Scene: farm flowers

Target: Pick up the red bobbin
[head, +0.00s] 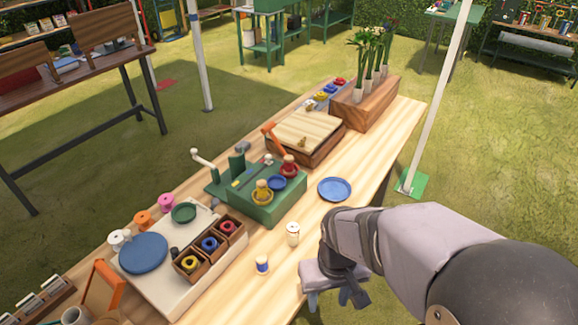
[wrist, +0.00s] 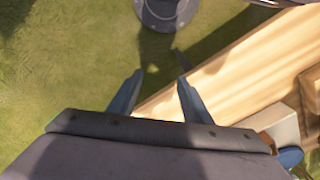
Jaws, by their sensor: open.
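A red bobbin (head: 228,228) sits in the right compartment of a small wooden tray (head: 206,254). The blue bobbin (head: 210,244) and yellow bobbin (head: 190,263) fill its other compartments. Another red spool-like piece (head: 289,166) stands on the green machine (head: 270,206). My gripper (head: 330,300) is open and empty at the table's near right edge, well to the right of the tray. In the wrist view its fingers (wrist: 160,80) are apart over grass and the table edge, with no red bobbin visible there.
A cream spool (head: 292,234) and a blue-banded spool (head: 262,265) stand between the tray and my gripper. A blue dish (head: 334,189) lies beyond. A blue disc (head: 143,253) lies left of the tray. Bare wooden tabletop (head: 365,165) extends right of the dish.

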